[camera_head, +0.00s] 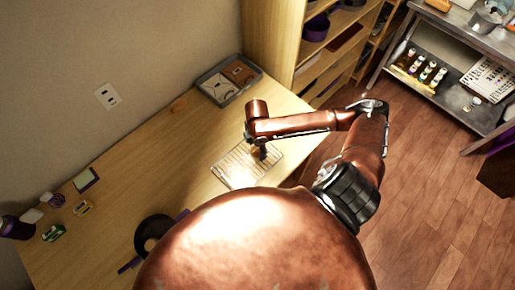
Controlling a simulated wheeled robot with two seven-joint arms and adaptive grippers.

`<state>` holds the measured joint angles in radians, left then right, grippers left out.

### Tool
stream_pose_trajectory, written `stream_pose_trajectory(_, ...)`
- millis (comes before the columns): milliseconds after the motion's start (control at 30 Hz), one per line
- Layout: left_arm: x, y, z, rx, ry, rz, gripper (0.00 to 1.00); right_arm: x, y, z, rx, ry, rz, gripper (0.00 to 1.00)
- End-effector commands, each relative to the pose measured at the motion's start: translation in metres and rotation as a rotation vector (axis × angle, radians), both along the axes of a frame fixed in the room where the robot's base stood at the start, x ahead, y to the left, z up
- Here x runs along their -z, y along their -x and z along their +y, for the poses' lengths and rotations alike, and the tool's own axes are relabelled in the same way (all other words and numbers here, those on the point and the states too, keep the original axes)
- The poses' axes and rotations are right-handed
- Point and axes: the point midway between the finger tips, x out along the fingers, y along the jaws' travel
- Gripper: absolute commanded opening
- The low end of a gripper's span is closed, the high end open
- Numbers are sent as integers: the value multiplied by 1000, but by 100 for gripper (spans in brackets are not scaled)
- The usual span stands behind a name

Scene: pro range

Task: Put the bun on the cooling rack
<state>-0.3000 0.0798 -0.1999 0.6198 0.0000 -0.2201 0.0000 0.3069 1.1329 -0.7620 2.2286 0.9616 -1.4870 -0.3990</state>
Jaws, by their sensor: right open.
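The cooling rack (233,171) is a pale wire grid lying on the wooden table, near its right edge. A small orange-brown thing, which looks like the bun (254,154), is at the rack's upper part, close by my right gripper. My right gripper (261,154) points down over the rack and is open. The gripper and arm partly hide the bun, and I cannot tell whether the fingers touch it. My left gripper is not in view.
A grey tray (228,80) with dark and pale items stands at the table's back. A black round pan-like thing (153,231) lies left of my body. The table's middle (150,160) is clear.

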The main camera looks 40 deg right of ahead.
Motion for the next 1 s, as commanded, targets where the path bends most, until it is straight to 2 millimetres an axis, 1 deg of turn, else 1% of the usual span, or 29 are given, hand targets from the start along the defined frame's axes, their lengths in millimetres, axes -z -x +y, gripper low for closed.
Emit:
stream_pose_trajectory(167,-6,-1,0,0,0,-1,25,-34,-2,-1,-2,3,-6,56)
stream_pose_trajectory(300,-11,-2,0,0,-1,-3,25,-65,-2,0,-2,2,-7,56)
stream_pose_trajectory(400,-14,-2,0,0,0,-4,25,-84,-2,-1,-1,2,-5,56)
stream_pose_trajectory(500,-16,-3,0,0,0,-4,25,-99,-1,0,-1,1,-4,56)
stream_pose_trajectory(600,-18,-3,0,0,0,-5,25,-110,-1,0,0,2,-3,56)
stream_pose_trajectory(700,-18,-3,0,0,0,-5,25,-115,-1,0,-1,0,-2,56)
stream_pose_trajectory(1000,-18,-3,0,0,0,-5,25,-116,-1,0,0,0,-1,56)
